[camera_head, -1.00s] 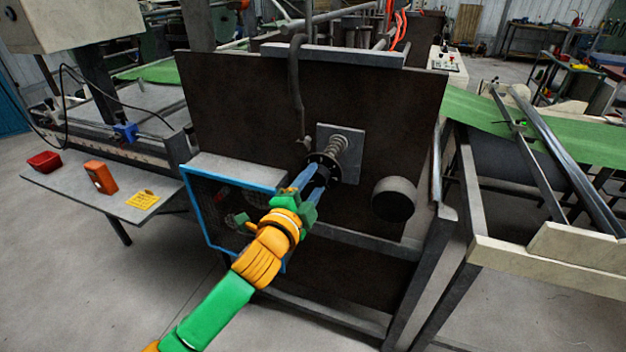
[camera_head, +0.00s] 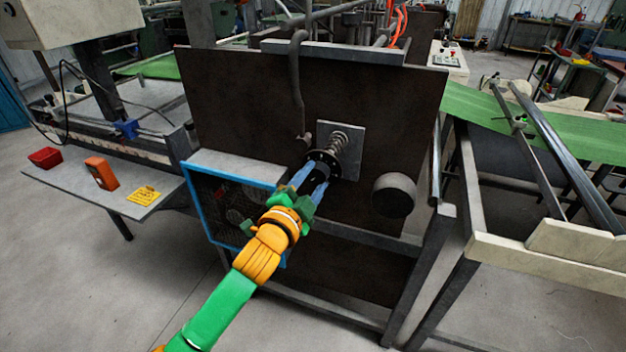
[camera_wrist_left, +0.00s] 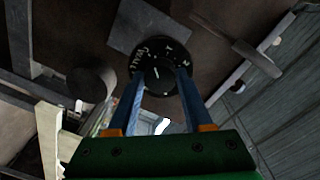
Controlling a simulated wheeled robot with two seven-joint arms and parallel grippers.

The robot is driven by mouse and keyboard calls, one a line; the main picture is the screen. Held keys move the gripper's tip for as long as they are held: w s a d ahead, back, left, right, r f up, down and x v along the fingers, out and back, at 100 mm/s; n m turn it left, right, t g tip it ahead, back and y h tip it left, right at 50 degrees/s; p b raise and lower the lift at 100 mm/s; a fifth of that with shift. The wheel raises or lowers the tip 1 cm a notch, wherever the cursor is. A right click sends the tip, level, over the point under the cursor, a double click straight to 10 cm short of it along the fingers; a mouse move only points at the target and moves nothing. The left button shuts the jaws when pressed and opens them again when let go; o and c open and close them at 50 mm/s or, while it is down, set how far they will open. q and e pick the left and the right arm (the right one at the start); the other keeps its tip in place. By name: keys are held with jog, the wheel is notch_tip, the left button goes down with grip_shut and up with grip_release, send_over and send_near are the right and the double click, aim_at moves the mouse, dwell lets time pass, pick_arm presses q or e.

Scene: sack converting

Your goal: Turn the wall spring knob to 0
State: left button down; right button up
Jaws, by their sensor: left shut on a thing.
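The wall spring knob (camera_head: 323,160) is black and round, with a coiled spring (camera_head: 339,141) behind it on a square grey plate (camera_head: 354,137) fixed to a dark upright panel. In the left wrist view the knob (camera_wrist_left: 158,82) shows white dial marks around its rim, too small to read surely, and a short white line pointing up and slightly left. My left gripper (camera_head: 314,176) has its two blue fingers on opposite sides of the knob, shut on it. The fingers cover part of the knob's rim. My right gripper is not in view.
A dark round cylinder (camera_head: 394,195) sticks out of the panel (camera_head: 240,100) to the right of the knob. A blue-framed mesh guard (camera_head: 196,207) stands at left under a grey top. A curved grey pipe (camera_head: 297,85) hangs above the knob.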

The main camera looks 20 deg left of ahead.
pick_arm(q)
jog(key=shift+c, duration=1.6)
grip_release()
jog(key=shift+f, duration=0.1)
jog(key=shift+s, duration=0.45)
jog(key=s+b, duration=0.1)
jog(key=s, duration=0.5)
jog(key=shift+a+r, duration=0.2)
jog(key=shift+a, duration=0.05)
